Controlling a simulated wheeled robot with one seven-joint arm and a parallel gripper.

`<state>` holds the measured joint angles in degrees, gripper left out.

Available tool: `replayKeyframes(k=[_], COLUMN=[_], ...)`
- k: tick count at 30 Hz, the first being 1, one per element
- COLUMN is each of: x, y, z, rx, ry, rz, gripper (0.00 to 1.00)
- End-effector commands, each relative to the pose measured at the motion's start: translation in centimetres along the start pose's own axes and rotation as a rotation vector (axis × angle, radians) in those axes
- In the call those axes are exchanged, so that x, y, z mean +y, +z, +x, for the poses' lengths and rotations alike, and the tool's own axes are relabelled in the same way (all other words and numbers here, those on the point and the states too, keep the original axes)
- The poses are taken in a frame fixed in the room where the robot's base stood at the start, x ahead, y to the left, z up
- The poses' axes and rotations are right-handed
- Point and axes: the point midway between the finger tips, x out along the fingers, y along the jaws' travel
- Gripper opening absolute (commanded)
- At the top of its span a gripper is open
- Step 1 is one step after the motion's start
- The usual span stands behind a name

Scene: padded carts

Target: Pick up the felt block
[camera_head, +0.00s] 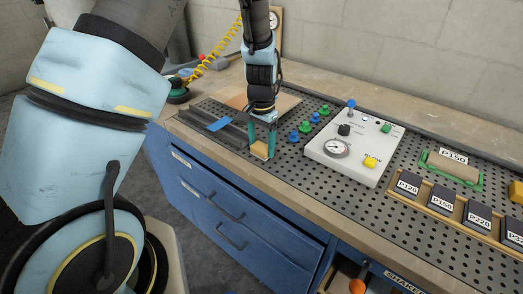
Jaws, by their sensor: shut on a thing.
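My gripper (262,144) hangs from above near the front edge of the perforated bench top, left of the white gauge panel. Its teal fingers are shut on a small tan block, which I take for the felt block (259,151). The block's lower part shows between the fingertips; the rest is hidden by the fingers. From this angle I cannot tell whether it touches the bench top or is a little above it.
Right of my gripper stand green and blue knobs (304,128) and the white gauge panel (355,145). Farther right are a wooden rack (440,210) of labelled dark blocks and a green tray (433,163). Dark rails (205,124) lie left. Blue drawers (215,200) are below.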

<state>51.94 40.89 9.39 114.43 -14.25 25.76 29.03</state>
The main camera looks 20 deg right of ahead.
Motion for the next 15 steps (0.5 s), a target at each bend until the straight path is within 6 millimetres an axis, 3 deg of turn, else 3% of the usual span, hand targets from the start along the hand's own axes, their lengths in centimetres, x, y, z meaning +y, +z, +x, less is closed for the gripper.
replayKeyframes(k=[9,15], x=[0.0,0.0], y=[-0.1,-0.1], z=[-0.3,-2.8], rx=[0.002,0.006], ry=[0.0,-0.001], rz=[0.0,0.001], gripper=[0.19,0.19])
